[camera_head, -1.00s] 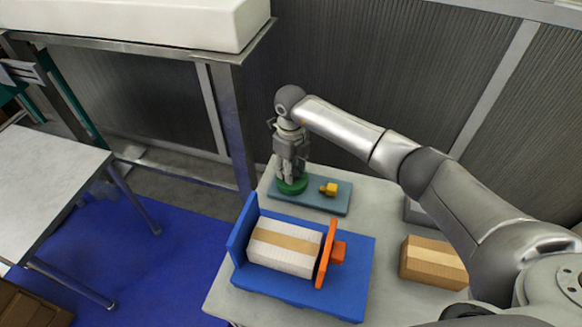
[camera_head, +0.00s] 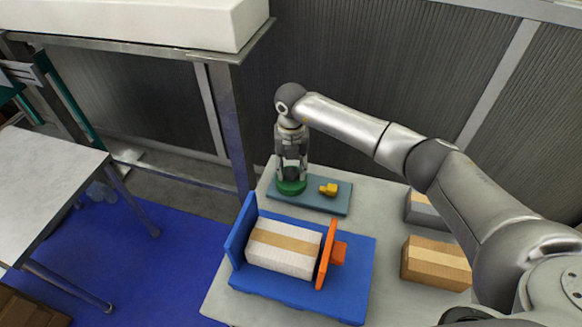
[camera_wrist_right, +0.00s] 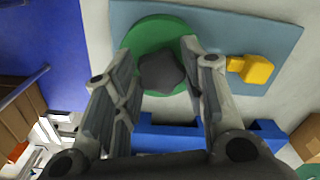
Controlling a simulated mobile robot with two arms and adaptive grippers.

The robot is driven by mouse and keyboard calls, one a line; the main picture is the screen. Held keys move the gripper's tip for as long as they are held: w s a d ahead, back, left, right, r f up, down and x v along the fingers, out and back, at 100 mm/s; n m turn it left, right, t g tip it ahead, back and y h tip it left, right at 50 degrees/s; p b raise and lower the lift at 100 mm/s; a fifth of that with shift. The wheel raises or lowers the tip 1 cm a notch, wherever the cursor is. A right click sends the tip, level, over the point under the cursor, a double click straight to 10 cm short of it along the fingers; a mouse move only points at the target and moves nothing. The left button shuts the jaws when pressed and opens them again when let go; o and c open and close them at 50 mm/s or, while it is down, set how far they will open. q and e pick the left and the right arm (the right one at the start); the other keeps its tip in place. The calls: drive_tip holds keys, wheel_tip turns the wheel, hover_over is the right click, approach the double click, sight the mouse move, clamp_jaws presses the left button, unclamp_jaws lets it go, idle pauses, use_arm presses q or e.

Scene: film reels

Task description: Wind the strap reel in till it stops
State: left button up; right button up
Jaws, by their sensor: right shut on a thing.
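The strap reel is a green disc (camera_head: 290,187) with a dark lobed knob (camera_wrist_right: 162,72) on top. It sits at the left end of a blue-grey plate (camera_head: 325,201) on the table. My right gripper (camera_head: 291,176) points straight down over the reel. In the right wrist view its two fingers (camera_wrist_right: 163,85) stand on either side of the dark knob, and it is shut on the knob. A yellow block-like part (camera_head: 328,189) sits on the same plate, right of the reel. My left gripper is not in view.
A blue fixture (camera_head: 350,290) with an orange end plate (camera_head: 326,255) holds a taped carton (camera_head: 283,248) in front of the plate. Another carton (camera_head: 436,262) and a grey box (camera_head: 424,209) stand on the right of the table (camera_head: 385,225). A metal frame (camera_head: 226,120) stands at left.

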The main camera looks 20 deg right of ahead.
sight(293, 172)
drive_tip(key=m, duration=0.4)
drive_tip(key=shift+d+m, duration=0.1)
drive_tip(key=shift+m, duration=0.2)
drive_tip(key=m+p, duration=0.1)
drive_tip(key=m, duration=0.3)
drive_tip(key=shift+r+m, duration=0.1)
drive_tip(key=shift+m, duration=0.2)
drive_tip(key=m+p, duration=0.2)
drive_tip(key=m, duration=0.3)
drive_tip(key=shift+s, duration=0.15)
drive_tip(key=shift+m+p, duration=0.9)
drive_tip(key=shift+m, duration=1.6)
drive_tip(key=o, duration=1)
drive_tip(key=shift+s, duration=0.1)
wheel_tip(293, 172, up, 12)
drive_tip(key=shift+f, duration=0.1)
